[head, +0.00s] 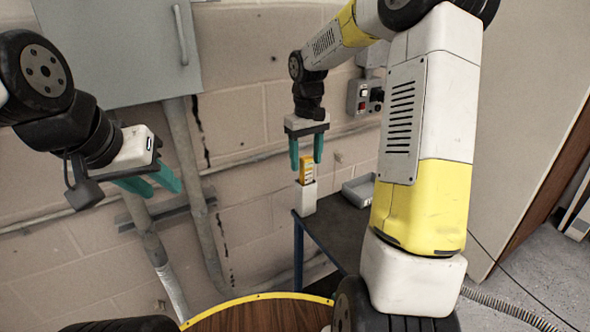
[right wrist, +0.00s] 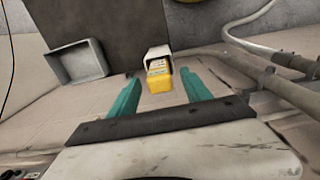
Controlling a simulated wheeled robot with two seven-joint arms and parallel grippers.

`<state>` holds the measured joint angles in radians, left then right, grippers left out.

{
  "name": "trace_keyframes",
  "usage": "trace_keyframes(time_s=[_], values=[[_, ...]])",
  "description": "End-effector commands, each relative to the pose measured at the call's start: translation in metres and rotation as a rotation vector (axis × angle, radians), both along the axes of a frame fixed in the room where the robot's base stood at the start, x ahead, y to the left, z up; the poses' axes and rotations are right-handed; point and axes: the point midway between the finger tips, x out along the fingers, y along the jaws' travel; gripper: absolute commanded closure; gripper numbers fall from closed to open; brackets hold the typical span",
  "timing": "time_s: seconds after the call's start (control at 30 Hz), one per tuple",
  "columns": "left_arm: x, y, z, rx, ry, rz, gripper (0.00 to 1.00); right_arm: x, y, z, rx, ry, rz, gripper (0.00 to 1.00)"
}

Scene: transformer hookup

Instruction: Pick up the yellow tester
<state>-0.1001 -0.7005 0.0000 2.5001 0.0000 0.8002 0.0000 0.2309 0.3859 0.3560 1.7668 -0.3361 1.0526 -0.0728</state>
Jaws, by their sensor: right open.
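The yellow tester (head: 307,168) stands upright in a white holder (head: 305,198) at the near left corner of a dark table. In the right wrist view the tester (right wrist: 158,80) shows between and just beyond the fingertips, with the white holder (right wrist: 157,53) behind it. My right gripper (head: 306,164) is open, with its teal fingers pointing down on either side of the tester's top. I cannot tell whether the fingers touch it. My left gripper (head: 153,188) is far to the left, away from the table, with its two teal fingers apart and nothing between them.
The dark table (head: 345,228) has a grey tray (head: 360,188) on it, right of the holder; it also shows in the right wrist view (right wrist: 77,62). A switch box (head: 362,97) and pipes (head: 200,200) are on the block wall. A grey cabinet (head: 110,50) hangs at upper left.

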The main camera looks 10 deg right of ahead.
Motion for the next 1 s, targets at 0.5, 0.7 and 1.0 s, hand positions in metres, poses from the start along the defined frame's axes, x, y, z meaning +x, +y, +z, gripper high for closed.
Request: trace_keyframes(time_s=[0.5,0.7,1.0], values=[[0.0,0.0,0.0,0.0,0.0,0.0,0.64,0.0,0.0,-0.039,0.0,0.0,0.0,0.44],[0.0,0.0,0.0,0.0,0.0,0.0,0.64,0.0,0.0,-0.039,0.0,0.0,0.0,0.79],[0.0,0.0,0.0,0.0,0.0,0.0,0.64,0.0,0.0,-0.039,0.0,0.0,0.0,1.0]])
